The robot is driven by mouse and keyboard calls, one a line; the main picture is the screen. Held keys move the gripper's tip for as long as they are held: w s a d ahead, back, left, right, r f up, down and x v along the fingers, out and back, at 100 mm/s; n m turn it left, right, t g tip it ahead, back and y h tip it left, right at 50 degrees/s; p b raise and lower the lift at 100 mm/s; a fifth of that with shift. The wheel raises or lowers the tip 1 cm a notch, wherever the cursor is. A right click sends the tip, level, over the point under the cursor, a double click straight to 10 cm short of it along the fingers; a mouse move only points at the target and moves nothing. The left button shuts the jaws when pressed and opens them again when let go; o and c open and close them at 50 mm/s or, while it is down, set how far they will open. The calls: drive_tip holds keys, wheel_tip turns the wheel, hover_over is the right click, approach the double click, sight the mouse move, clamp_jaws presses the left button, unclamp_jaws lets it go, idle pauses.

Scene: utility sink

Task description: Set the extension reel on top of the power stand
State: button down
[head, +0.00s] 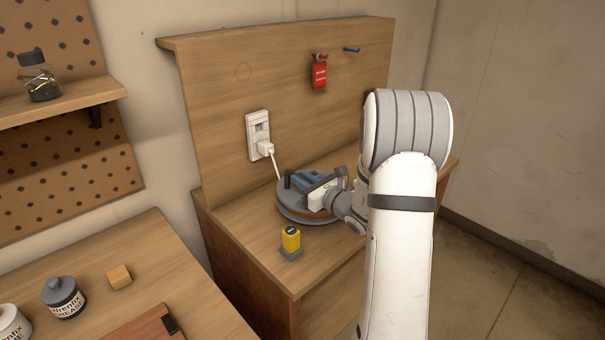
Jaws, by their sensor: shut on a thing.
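The extension reel (296,213) is a round grey disc with an orange band and a blue part on top. It appears to sit on the wooden top of the power stand (257,222), close to the back panel. My gripper (318,190) reaches in from the right and is shut on the reel at its upper side. Its fingertips are small here and partly merge with the reel. A white plug (266,148) is in the wall outlet (255,127), and a pale cord runs down from it behind the reel. My arm hides the right part of the stand.
A yellow-and-grey block-like item (291,241) stands on the stand's top in front of the reel. A red tag (319,74) and a blue peg (352,50) are on the back panel. A lower bench (150,255) at left holds jars and a small wooden block (119,276).

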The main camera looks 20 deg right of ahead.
sight(289, 200)
drive_tip(key=shift+f, duration=1.45)
drive_tip(key=c, duration=1.4)
unclamp_jaws()
drive_tip(key=shift+s+f, duration=0.1)
drive_tip(key=shift+o, duration=0.2)
drive_tip(key=shift+s+d, duration=0.1)
